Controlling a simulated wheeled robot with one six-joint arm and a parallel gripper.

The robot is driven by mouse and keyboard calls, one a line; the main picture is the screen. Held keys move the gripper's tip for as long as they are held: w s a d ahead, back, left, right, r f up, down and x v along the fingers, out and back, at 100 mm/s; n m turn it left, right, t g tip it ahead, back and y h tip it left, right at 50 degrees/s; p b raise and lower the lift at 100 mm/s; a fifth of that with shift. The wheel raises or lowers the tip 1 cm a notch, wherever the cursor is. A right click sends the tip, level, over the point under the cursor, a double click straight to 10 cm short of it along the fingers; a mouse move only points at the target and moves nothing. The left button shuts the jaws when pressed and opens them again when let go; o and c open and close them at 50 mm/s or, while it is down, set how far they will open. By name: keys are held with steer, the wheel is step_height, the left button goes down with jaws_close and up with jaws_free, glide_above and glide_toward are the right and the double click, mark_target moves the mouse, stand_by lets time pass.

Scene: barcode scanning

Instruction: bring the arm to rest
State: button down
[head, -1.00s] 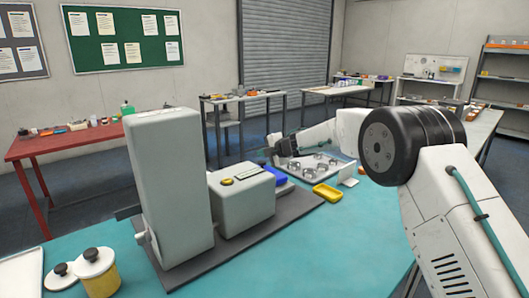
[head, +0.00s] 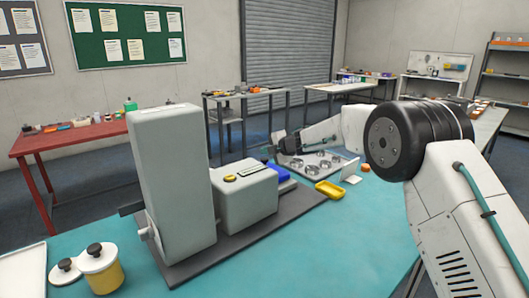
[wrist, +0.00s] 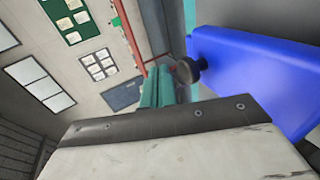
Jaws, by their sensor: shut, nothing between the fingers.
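My gripper (head: 272,149) shows small and dark in the head view, at the end of my white arm that reaches in from the right. It is shut and empty. It is in the air near the left side of a pale tray (head: 345,163) with several metal rings, beyond the grey box-shaped unit. A blue object (head: 280,173) lies below it, beside that unit. In the wrist view a large blue surface (wrist: 265,75) fills the right side.
A tall grey machine (head: 172,185) and the lower grey unit (head: 245,199) stand on a dark base plate on the teal table (head: 345,250). A yellow dish (head: 329,189) is right of them. Lidded pots, one yellow (head: 105,278), stand front left. The table's front middle is clear.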

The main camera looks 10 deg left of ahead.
steer(key=v, duration=0.6)
steer(key=shift+s+d+r, duration=0.15)
steer(key=shift+s+d, duration=0.1)
steer(key=x, duration=0.8)
steer(key=shift+s+d+r, duration=0.15)
steer(key=shift+d+r, duration=0.1)
